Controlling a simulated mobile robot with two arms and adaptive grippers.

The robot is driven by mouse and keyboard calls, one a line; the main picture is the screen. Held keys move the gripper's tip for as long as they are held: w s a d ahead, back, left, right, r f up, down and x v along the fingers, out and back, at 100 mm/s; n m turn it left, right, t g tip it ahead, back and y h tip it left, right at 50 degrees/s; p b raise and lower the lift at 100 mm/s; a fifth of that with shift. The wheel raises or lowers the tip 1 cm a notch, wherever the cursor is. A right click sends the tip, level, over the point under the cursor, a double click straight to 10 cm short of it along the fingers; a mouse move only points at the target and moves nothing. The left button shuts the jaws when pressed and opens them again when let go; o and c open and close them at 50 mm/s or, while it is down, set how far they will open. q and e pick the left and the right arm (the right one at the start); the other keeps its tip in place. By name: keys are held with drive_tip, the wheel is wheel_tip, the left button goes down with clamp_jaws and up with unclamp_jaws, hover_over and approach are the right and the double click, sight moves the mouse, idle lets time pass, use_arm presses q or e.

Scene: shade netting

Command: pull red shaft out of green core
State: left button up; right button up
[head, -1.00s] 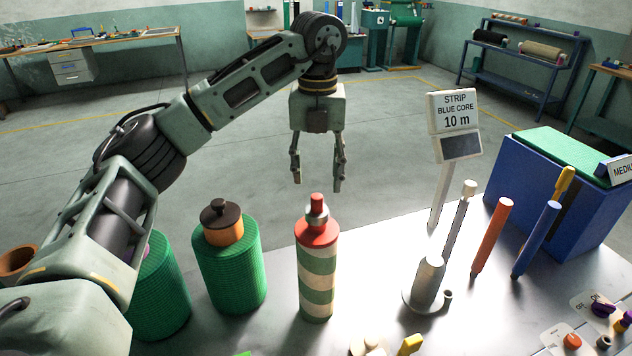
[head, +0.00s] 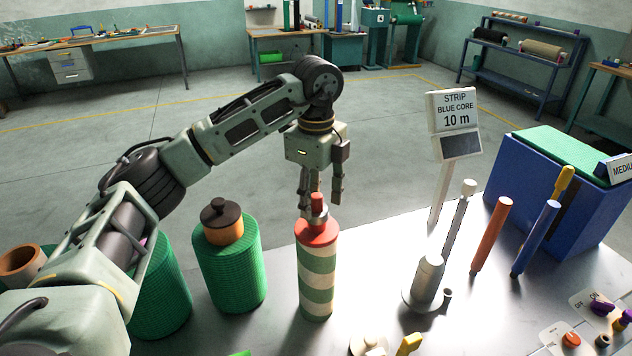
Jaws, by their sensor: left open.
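The green core (head: 318,296), an upright cylinder with green and white stripes, stands on the metal table. Its top is a red disc (head: 307,236), and the red shaft (head: 317,201) sticks up from its middle with a grey collar. My left gripper (head: 320,200) points down at the shaft's upper end. Its fingers are apart, one on each side of the shaft in the picture; whether they surround it or hang behind it I cannot tell. No contact is visible. My right gripper is not in view.
Green mesh rolls (head: 231,275) stand left of the core, one with a brown-capped orange plug. To the right are a sign on a post (head: 453,112), a grey stand (head: 428,283), leaning orange (head: 492,235) and blue rods (head: 536,240), and a blue box (head: 530,185). Switches sit at front right.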

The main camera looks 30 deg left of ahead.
sight(316, 211)
use_arm(q)
drive_tip(key=shift+f+p, duration=0.35)
drive_tip(key=shift+f, duration=1.55)
drive_tip(key=shift+c, duration=0.3)
clamp_jaws()
drive_tip(key=shift+r, duration=0.1)
